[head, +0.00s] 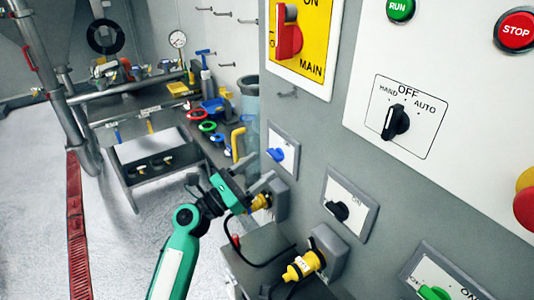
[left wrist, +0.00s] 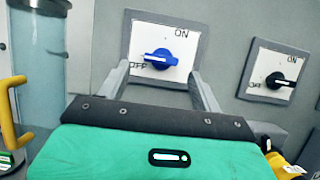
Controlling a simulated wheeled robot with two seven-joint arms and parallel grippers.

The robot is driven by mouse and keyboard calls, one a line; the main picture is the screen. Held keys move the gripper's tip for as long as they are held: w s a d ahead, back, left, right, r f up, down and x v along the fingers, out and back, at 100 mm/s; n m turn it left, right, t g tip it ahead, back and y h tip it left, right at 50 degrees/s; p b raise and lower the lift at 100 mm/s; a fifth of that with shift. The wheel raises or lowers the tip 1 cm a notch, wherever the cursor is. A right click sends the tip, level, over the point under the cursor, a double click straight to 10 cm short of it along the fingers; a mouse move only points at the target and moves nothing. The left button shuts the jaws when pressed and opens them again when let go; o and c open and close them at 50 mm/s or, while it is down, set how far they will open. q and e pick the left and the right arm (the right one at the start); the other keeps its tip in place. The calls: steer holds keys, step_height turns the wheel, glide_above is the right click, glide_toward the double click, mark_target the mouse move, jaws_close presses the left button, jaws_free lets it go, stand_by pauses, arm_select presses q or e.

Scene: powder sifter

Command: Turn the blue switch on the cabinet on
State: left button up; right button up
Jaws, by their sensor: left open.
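The blue switch (head: 276,154) is a rotary handle on a white plate in a grey frame on the cabinet wall. In the left wrist view the blue switch (left wrist: 160,57) lies nearly level, with one end by the OFF mark at left; ON is at upper right. My left gripper (head: 268,182) is just below the switch plate in the head view. In the left wrist view its two fingers (left wrist: 157,78) are spread below and to either side of the blue handle, with nothing between them. Contact with the switch is not visible. My right gripper is not in view.
A black switch (head: 338,210) and a green switch (head: 433,291) sit to the right on the cabinet. Yellow plugs (head: 304,265) with black cables stick out below. A clear cylinder (left wrist: 37,70) and a yellow handle (left wrist: 12,108) stand left of the blue switch.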

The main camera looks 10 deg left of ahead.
mark_target(272, 158)
arm_select(q)
steer(key=shift+p+x, duration=0.45)
steer(key=shift+x, duration=1.25)
